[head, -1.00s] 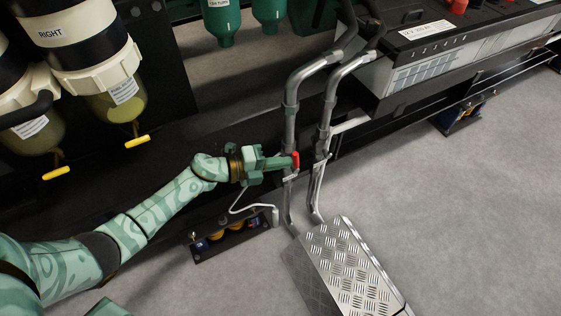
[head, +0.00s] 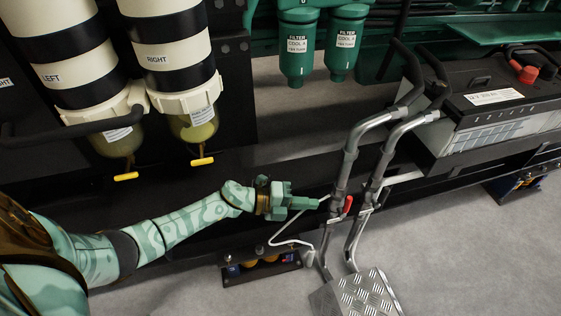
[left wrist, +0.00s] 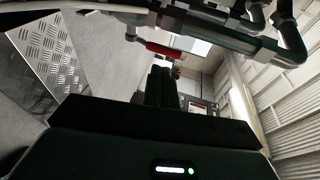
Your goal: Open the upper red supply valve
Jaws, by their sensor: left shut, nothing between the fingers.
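One red valve handle (head: 347,206) shows on the silver pipes low at the right of centre. It points roughly along the pipe in the head view. It also shows in the left wrist view as a red bar (left wrist: 163,49) beneath the pipe, just beyond the fingertips. My left gripper (head: 317,203) is shut and empty, just left of the handle and apparently apart from it. Its dark fingers show close together in the left wrist view (left wrist: 161,82). My right gripper is not in view.
Two silver pipes (head: 352,150) rise from near a tread-plate step (head: 362,292). A black battery (head: 500,90) stands at upper right. Filter bowls with yellow drain handles (head: 203,161) hang at upper left. A small floor unit (head: 262,268) with a white hose lies below my gripper.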

